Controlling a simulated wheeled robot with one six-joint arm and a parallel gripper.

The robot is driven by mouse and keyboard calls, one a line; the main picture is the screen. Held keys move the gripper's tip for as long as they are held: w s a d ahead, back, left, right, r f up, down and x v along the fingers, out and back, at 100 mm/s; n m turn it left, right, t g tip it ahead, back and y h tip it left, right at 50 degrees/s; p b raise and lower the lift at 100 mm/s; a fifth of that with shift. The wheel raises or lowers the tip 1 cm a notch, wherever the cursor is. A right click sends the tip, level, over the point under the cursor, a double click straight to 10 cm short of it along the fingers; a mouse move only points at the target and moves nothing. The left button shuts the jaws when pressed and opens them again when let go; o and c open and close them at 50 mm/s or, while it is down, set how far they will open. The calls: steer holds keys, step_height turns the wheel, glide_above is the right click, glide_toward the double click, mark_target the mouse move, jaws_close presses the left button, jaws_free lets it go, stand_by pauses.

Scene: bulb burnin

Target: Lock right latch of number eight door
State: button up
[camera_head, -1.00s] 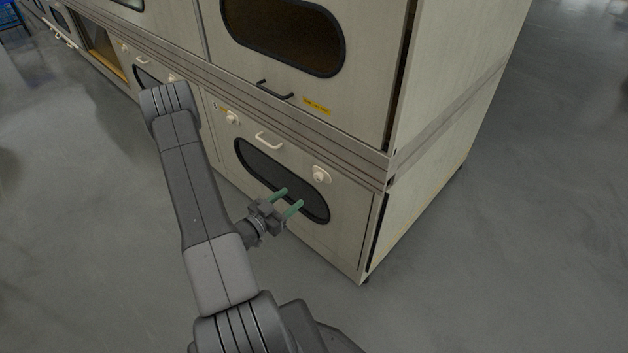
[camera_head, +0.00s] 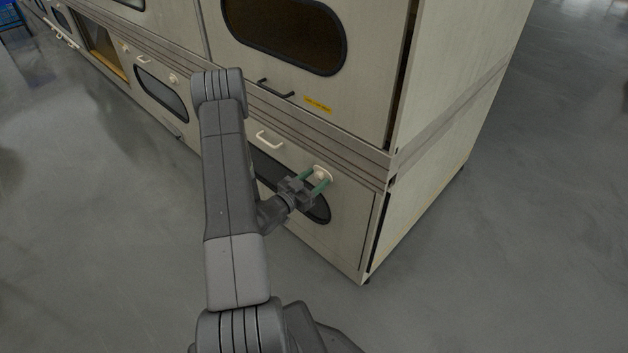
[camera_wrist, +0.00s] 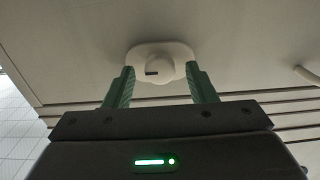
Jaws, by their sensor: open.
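The right latch (camera_head: 322,172) is a pale round knob on an oval plate, at the upper right of the lower door (camera_head: 347,222). It also shows in the wrist view (camera_wrist: 158,66), with a small dark mark on the knob's left. My gripper (camera_head: 316,178) is open, its green fingers pointing at the latch. In the wrist view my gripper (camera_wrist: 160,85) has one finger on each side of the knob, with space between. I cannot tell whether the fingertips touch the plate. My arm hides the door's left part and left latch. No door number is readable.
A pale door handle (camera_head: 269,141) is left of the latch. The upper door has a dark handle (camera_head: 275,89) and a yellow label (camera_head: 318,104). Ridged trim (camera_head: 345,146) runs between the doors. The floor (camera_head: 470,260) to the right is clear.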

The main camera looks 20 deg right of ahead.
jaws_close()
steer(key=n+b, duration=0.1)
steer(key=n, duration=0.7)
steer(key=shift+w+n, duration=0.1)
steer(key=shift+n, duration=0.2)
steer(key=n, duration=0.4)
steer(key=shift+a+f+n, duration=0.1)
steer(key=shift+n, duration=0.2)
steer(key=n, duration=0.4)
steer(key=shift+n+p, duration=0.3)
steer(key=shift+p, duration=0.1)
steer(key=shift+f, duration=0.1)
